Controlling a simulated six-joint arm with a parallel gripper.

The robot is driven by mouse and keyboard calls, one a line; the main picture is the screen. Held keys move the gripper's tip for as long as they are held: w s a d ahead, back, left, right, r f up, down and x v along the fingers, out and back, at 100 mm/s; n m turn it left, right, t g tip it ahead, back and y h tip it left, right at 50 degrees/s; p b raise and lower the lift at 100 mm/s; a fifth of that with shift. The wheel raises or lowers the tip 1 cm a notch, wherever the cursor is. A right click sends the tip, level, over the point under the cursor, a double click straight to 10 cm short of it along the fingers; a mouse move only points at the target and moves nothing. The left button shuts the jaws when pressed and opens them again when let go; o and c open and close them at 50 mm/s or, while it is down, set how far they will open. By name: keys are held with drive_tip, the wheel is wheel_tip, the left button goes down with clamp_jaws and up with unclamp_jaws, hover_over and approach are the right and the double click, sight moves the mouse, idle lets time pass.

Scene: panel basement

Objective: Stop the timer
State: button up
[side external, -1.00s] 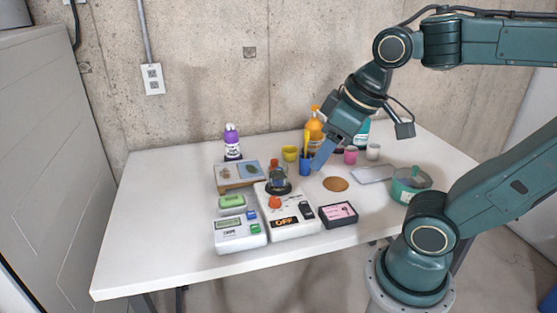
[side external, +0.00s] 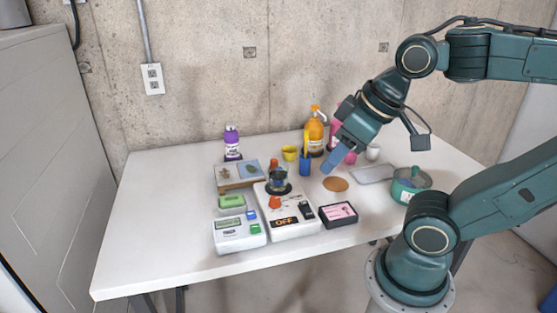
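A white device with a display and a green and a blue button (side external: 239,233) sits at the front left of the group on the table; it looks like the timer, but its display is too small to read. A green-topped small box (side external: 231,202) lies just behind it. My gripper (side external: 328,168) hangs above the table behind and right of the white device, well apart from it. Its blue fingertips point down and left. They look close together, with nothing visible between them, but I cannot tell if they are open or shut.
A white panel marked OFF (side external: 291,228) with an orange knob stands right of the timer, with a dark-based glass vessel (side external: 278,178) behind. A black-and-pink box (side external: 338,214), blue cup (side external: 305,167), orange bottle (side external: 315,130) and green pot (side external: 409,187) stand around. The table's left (side external: 150,225) is clear.

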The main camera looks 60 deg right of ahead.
clamp_jaws()
idle(1.4)
